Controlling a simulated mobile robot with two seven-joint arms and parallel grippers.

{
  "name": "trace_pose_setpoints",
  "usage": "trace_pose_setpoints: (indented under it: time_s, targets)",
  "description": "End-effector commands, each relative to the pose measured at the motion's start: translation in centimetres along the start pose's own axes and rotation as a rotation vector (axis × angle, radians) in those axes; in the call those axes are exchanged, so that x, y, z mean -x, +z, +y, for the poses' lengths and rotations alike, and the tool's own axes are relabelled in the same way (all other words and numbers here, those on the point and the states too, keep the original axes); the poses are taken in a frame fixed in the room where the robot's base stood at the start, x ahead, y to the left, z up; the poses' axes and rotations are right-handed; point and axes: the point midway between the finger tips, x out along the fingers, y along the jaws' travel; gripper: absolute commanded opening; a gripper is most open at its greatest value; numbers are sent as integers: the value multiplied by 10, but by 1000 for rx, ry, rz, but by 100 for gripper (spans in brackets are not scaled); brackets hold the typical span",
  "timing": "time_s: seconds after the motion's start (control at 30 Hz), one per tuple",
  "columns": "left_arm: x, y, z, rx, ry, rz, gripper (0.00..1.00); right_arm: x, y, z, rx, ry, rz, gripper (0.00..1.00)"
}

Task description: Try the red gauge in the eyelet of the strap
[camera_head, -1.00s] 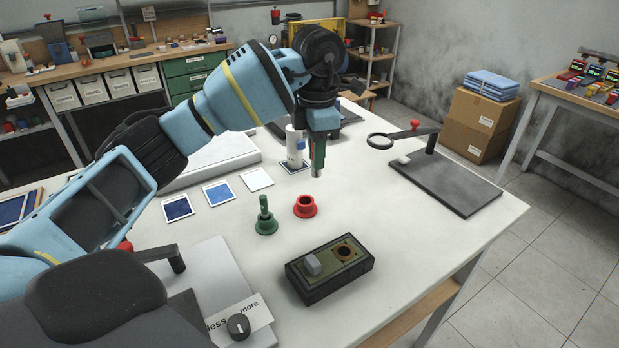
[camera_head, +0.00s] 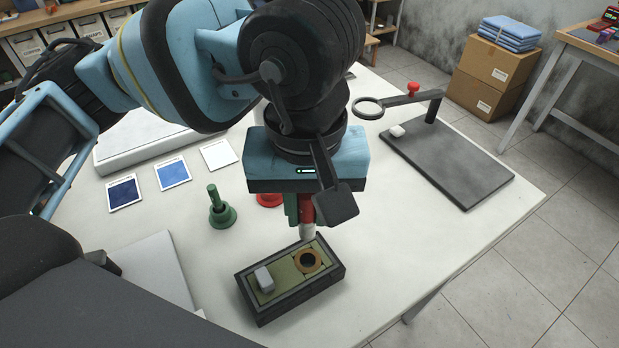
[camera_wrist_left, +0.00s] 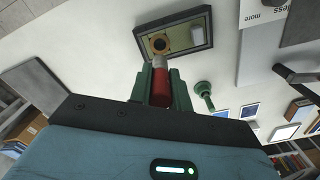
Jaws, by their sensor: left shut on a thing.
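My left gripper (camera_head: 305,212) is shut on the red gauge (camera_head: 308,208), which has a silver tip pointing down. The gauge also shows between the green fingers in the left wrist view (camera_wrist_left: 160,90). The olive strap (camera_head: 285,277) lies in a black block (camera_head: 292,304) with a grey lump on its left part. Its brass eyelet (camera_head: 318,265) is on the right part, with a dark open hole. The gauge tip is near the eyelet and appears above it, not in it. The eyelet also shows in the left wrist view (camera_wrist_left: 153,46). My right gripper is not in view.
A green gauge (camera_head: 214,198) stands upright in its green base to the left. A red base (camera_head: 266,200) is partly hidden behind my left gripper. A dark plate (camera_head: 455,170) with a ring magnifier on an arm (camera_head: 368,108) is at the right. Table right of the block is clear.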

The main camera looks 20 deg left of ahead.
Motion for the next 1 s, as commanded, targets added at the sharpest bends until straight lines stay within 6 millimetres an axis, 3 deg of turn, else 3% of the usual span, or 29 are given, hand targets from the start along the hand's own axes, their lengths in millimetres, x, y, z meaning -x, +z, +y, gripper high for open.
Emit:
trace_pose_setpoints:
  time_s: [0.37,1.0]
  targets:
    - [-5,0,0,0,0,0,0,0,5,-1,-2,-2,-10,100]
    - [-46,0,0,1,-1,-2,0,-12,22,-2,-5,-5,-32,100]
